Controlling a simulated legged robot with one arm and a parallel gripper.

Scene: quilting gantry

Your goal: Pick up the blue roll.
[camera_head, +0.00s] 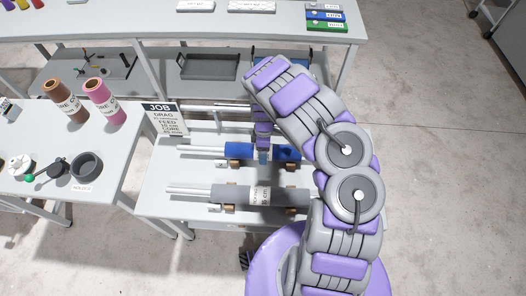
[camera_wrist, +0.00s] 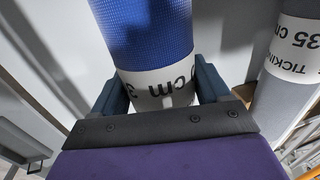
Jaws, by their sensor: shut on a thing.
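The blue roll (camera_head: 240,150) lies horizontally across the gantry table in the head view, on small brown supports. In the wrist view the blue roll (camera_wrist: 150,32) runs up from between my jaws, with a white label band with black print around it. My gripper (camera_wrist: 165,95) is shut on the roll at this white band, one finger on each side. In the head view my gripper (camera_head: 263,156) is over the middle of the roll, and my arm partly hides the roll's right part.
A grey roll (camera_head: 235,195) with a white label lies parallel, nearer than the blue one; it also shows in the wrist view (camera_wrist: 283,75). A JOB sign (camera_head: 163,118) stands at the left.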

